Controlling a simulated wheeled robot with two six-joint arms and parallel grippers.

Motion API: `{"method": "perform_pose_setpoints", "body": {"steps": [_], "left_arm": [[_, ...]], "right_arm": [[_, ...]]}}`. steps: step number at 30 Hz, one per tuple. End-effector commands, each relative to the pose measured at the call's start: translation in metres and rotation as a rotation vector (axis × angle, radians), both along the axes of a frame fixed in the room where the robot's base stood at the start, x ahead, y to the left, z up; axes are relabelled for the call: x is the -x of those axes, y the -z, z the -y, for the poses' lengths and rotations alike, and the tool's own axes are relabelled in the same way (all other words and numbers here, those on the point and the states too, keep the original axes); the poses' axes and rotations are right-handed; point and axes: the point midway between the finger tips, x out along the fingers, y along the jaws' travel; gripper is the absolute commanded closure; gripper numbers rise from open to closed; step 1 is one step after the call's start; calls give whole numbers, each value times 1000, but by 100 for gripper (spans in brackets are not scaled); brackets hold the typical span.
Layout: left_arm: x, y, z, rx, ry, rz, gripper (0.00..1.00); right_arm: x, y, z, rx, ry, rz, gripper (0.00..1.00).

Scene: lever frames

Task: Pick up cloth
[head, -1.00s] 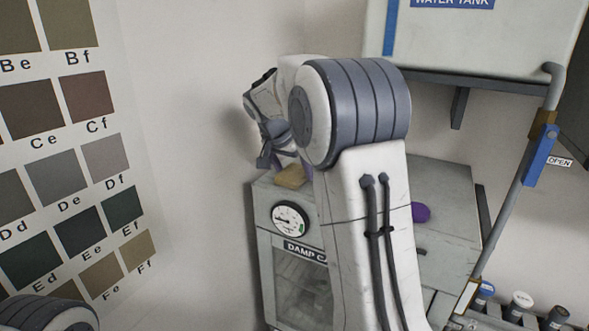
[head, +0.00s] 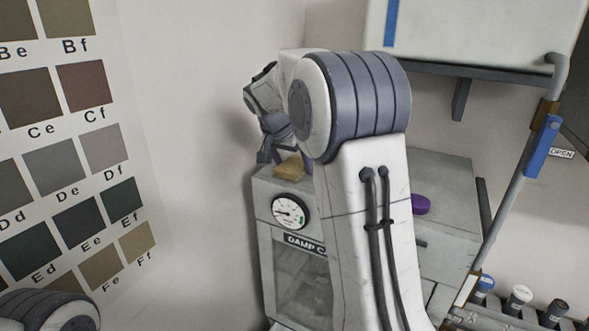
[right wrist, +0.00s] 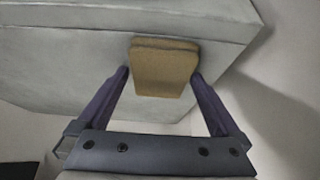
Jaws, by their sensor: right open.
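The cloth (head: 291,168) is a tan folded piece on top of the grey damp cabinet, at its front left edge. In the right wrist view the cloth (right wrist: 165,68) lies between my open fingers and hangs partly over the cabinet edge. My right gripper (head: 272,157) is just above and left of the cloth in the head view, partly hidden by my arm. In the right wrist view my right gripper (right wrist: 160,75) has one purple finger on each side of the cloth, and I cannot tell whether they touch it. My left gripper is out of view.
The damp cabinet (head: 262,208) has a round gauge (head: 290,211) and a glass door. A purple object (head: 421,204) sits on its top at right. A water tank (head: 470,30) and pipe stand at upper right. Several capped bottles are at lower right. A colour chart covers the left wall.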

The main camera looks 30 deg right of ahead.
Motion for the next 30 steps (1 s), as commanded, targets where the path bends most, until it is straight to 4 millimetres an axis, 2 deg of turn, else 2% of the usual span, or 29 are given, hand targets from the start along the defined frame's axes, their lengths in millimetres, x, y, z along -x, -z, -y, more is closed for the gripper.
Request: {"method": "perform_pose_setpoints", "body": {"steps": [5, 7, 11, 20, 25, 27, 30], "left_arm": [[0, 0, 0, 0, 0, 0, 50], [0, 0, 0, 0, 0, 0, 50], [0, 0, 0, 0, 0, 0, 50], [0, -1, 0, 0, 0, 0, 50], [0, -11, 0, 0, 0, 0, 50], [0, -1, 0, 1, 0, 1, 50], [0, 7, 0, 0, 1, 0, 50]], "right_arm": [[0, 1, 0, -1, 0, -1, 0], [0, 1, 0, -1, 0, -1, 19], [0, 1, 0, -2, 0, -1, 69], [0, 0, 0, -1, 0, -1, 71], [0, -8, 0, -1, 0, -1, 71], [-1, -10, 0, 1, 1, 3, 71], [-1, -24, 0, -1, 0, 5, 71]]}}
